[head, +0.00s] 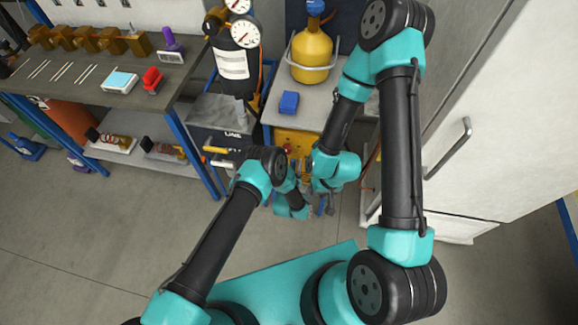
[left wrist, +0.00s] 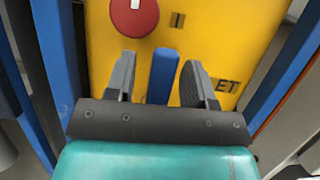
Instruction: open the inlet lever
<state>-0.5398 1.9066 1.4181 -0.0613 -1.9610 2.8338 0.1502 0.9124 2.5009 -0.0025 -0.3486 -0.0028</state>
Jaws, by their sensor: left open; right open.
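The inlet lever shows in the left wrist view as a blue bar (left wrist: 163,75) on a yellow panel (left wrist: 230,30). A partly covered label, apparently INLET, is behind it. My left gripper (left wrist: 158,62) is open, with one grey finger on each side of the blue bar and gaps between. The bar's lower end is hidden by the gripper body. In the head view the yellow panel (head: 297,140) is partly covered by my arms and the lever cannot be made out. My right gripper (head: 326,207) is small and partly hidden there, low beside the panel.
A red round knob (left wrist: 134,16) sits above left of the lever. Blue frame posts flank the panel. In the head view a blue box (head: 289,102) and yellow cylinder (head: 311,55) stand above the panel. A workbench (head: 60,75) is left, a white cabinet (head: 510,110) right.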

